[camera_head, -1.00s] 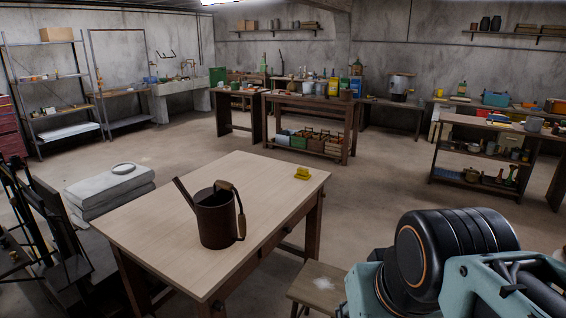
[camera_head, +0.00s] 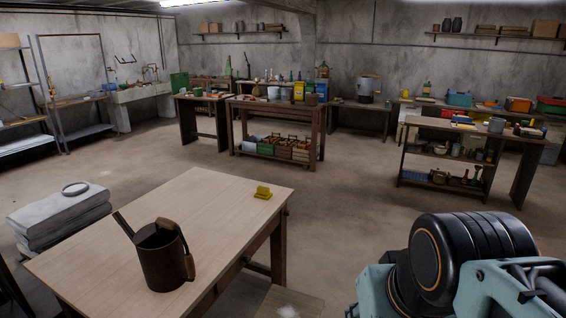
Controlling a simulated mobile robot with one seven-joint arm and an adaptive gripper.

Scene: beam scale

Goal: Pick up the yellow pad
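A small yellow object (camera_head: 263,192), which looks like the yellow pad, lies near the far right corner of the light wooden table (camera_head: 215,205). A dark brown watering can (camera_head: 165,256) stands on the same table, nearer to me and to the left of the yellow pad. Part of my arm shows at the lower right, well apart from the table. My gripper's fingers are not visible in this view.
A low stool (camera_head: 288,303) stands by the table's near right side. Grey stacked sacks (camera_head: 60,214) lie left of the table. Workbenches (camera_head: 278,103) with tools and crates line the back. The concrete floor (camera_head: 340,205) right of the table is clear.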

